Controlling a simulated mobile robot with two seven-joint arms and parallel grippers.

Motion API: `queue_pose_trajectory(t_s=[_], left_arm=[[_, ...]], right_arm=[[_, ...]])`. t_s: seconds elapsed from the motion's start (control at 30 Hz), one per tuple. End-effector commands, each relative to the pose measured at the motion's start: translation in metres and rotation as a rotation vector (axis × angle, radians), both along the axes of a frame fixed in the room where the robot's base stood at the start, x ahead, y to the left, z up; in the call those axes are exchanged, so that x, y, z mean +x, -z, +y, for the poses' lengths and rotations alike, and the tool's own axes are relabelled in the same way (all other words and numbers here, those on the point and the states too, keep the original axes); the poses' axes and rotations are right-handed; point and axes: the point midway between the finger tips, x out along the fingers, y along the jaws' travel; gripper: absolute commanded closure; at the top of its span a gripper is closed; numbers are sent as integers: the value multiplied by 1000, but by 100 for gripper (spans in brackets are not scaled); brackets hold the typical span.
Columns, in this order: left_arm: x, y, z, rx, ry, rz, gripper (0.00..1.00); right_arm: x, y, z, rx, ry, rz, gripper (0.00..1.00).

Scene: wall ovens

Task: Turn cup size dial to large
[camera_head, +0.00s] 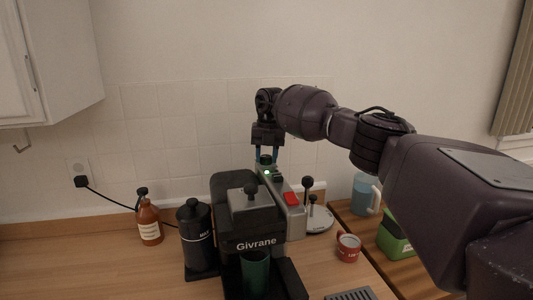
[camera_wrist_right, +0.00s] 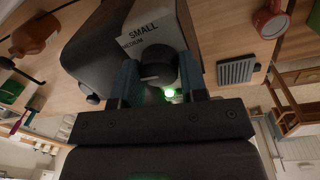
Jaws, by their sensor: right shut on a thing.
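The coffee machine (camera_head: 256,220), marked "Givrane", stands on the wooden counter. My right gripper (camera_head: 268,155) points down at the back of its grey side panel. In the right wrist view, my right gripper (camera_wrist_right: 160,80) is shut on the black cup size dial (camera_wrist_right: 156,73), one blue-grey finger on each side. The words "SMALL" and "MEDIUM" show on the white panel (camera_wrist_right: 147,34) beside the dial. No large label is readable, and I cannot tell where the dial points. My left gripper is out of view.
A black canister (camera_head: 196,238) and brown bottle (camera_head: 149,222) stand left of the machine. A red mug (camera_head: 348,248), blue pitcher (camera_head: 363,196) and green box (camera_head: 393,240) are to the right. A red switch (camera_head: 291,199) and black-knobbed levers (camera_head: 307,184) are close to my right gripper.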

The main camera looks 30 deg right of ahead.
Motion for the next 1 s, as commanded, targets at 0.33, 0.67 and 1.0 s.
queue_pose_trajectory(t_s=[0.33, 0.67, 1.0], left_arm=[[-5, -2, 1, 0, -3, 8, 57], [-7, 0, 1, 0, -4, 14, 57], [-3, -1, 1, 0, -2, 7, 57]], right_arm=[[0, -1, 0, 1, -92, -1, 84], [0, 0, 0, 1, -97, 0, 84], [0, 0, 0, 1, -97, 0, 35]])
